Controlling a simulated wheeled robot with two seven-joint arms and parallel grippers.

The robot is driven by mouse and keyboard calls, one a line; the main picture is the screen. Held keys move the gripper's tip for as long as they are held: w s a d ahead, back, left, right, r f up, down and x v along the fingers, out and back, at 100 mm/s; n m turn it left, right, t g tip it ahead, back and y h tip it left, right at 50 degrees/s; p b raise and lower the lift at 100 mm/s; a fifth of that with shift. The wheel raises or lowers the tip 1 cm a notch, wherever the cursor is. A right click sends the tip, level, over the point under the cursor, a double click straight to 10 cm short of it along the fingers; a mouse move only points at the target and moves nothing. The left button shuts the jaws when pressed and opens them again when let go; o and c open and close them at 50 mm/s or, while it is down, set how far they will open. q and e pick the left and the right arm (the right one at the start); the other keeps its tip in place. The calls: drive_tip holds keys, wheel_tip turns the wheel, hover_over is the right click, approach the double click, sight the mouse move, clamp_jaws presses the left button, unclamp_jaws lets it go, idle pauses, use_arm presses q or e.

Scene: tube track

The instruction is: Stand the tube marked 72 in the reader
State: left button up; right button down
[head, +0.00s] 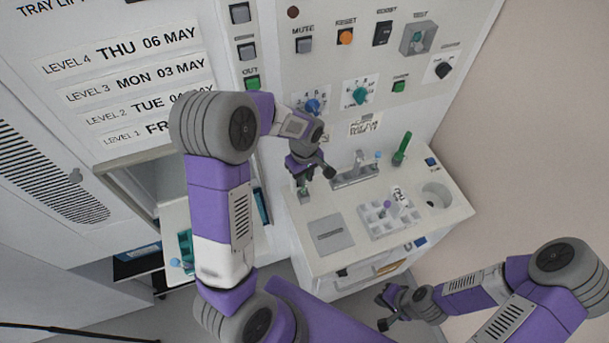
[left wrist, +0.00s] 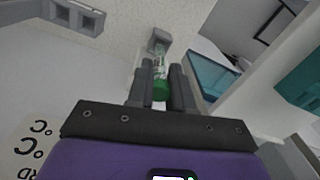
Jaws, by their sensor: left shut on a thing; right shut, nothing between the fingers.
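My left gripper (head: 311,172) is low over the left end of the white counter. In the left wrist view the gripper (left wrist: 160,84) is shut on a tube (left wrist: 160,72) with a green cap and a pale, marked label. The marking is too small to read. The tube's far end is at a small grey block (left wrist: 158,40), probably the reader; I cannot tell whether it is seated inside or just above. In the head view a small greyish-green piece (head: 303,190) shows under the fingers. My right gripper (head: 388,304) is shut and empty, low in front of the counter.
A white rack (head: 378,222) holds a white-labelled tube (head: 398,196) and a purple-capped one (head: 387,204). Behind it stand a grey fixture (head: 354,176) and a green upright piece (head: 402,148). A round hole (head: 436,195) is at right. A grey slotted plate (head: 330,235) lies in front.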

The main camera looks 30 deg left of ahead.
use_arm(q)
drive_tip(key=shift+f, duration=0.2)
drive_tip(key=shift+f+b, duration=0.4)
drive_tip(key=shift+b, duration=0.15)
drive_tip(key=shift+f, duration=0.2)
drive_tip(key=shift+f+b, duration=0.45)
drive_tip(key=shift+b, duration=0.1)
drive_tip(key=o, duration=0.9)
drive_tip(key=shift+c, duration=0.2)
drive_tip(key=shift+r, duration=3.8)
